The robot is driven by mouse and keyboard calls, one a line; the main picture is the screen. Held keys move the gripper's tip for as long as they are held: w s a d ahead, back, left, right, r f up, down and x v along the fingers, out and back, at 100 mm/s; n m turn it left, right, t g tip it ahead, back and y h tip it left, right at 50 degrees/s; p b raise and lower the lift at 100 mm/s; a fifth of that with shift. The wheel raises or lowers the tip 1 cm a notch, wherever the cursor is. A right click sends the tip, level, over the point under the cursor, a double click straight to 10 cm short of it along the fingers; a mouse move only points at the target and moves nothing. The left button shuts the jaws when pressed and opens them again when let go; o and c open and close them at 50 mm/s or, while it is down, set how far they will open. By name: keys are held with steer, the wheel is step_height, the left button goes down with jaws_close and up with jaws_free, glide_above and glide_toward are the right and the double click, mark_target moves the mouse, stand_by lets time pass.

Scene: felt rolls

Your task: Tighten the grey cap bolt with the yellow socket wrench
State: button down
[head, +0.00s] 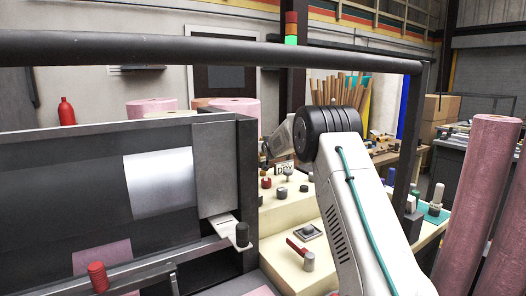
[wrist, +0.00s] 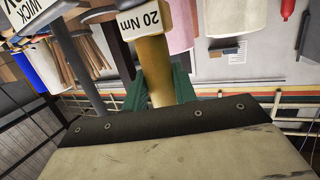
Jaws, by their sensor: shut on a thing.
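In the wrist view the yellow socket wrench (wrist: 156,68) shows as a thick yellow shaft with a white "20 Nm" label. My gripper (wrist: 160,88) has green fingers on either side of it and is shut on it. The wrench's socket end is not visible. In the head view my arm hides the gripper and the wrench. I cannot tell which is the grey cap bolt.
A dark machine panel (head: 90,190) fills the left, under a dark horizontal bar (head: 200,52). Tall pink felt rolls (head: 480,195) stand at the right. In the wrist view a dark grey rod (wrist: 78,70) with a white "WICK" label runs beside the wrench.

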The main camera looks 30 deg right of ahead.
steer(key=shift+r, duration=2.25)
